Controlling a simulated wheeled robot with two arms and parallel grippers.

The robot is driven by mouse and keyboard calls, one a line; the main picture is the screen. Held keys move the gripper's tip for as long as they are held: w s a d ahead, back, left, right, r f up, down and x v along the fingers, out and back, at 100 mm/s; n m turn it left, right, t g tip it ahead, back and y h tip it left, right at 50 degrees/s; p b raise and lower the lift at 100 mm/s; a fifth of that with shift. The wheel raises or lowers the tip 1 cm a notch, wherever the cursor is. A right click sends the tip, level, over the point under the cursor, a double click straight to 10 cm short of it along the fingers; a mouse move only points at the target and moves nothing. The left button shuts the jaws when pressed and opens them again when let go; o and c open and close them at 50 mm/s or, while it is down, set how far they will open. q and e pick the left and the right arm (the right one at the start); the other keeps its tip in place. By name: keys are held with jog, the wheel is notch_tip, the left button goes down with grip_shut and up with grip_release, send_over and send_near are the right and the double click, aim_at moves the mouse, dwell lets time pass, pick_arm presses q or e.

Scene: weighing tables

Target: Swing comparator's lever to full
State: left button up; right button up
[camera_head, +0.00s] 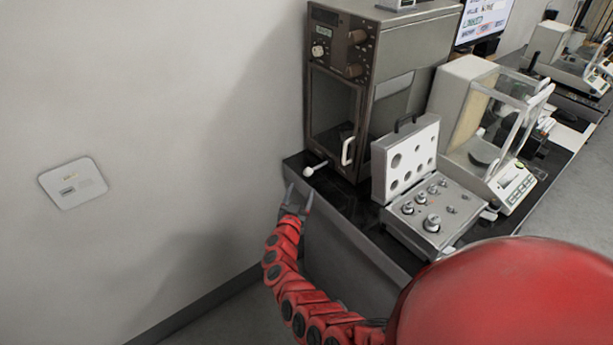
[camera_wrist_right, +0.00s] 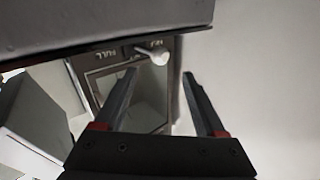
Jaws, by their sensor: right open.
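The comparator (camera_head: 391,97) is a tall brown-grey cabinet with knobs and a glass front door, standing at the near left end of the dark table. Its lever (camera_head: 308,171) has a white knob and sticks out at the lower front. In the right wrist view the white knob (camera_wrist_right: 158,56) lies just beyond my fingertips, between their lines. A label reading FULL (camera_wrist_right: 112,55) is left of it; the lettering by the knob is hard to read. My right gripper (camera_head: 298,192) is open and empty, just below the lever, with no contact visible. My left gripper is out of view.
An open weight case (camera_head: 399,213) with several weights is right of the comparator. A balance with glass panes (camera_head: 483,115) stands behind it. The table's front edge (camera_head: 335,213) is close to my right gripper. The wall carries a white plate (camera_head: 91,191).

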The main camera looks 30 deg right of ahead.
aim_at(307, 174)
jog(key=b+x, duration=0.4)
jog(key=x, duration=0.3)
jog(key=shift+w+d+f, duration=0.15)
jog(key=shift+w+d, duration=0.05)
jog(key=shift+w, duration=0.05)
jog(key=shift+w+d+b, duration=0.3)
jog(key=shift+d, duration=0.1)
jog(key=shift+c, duration=0.2)
grip_shut()
jog(key=shift+r, duration=0.2)
jog(key=shift+r, duration=0.1)
dwell(0.5)
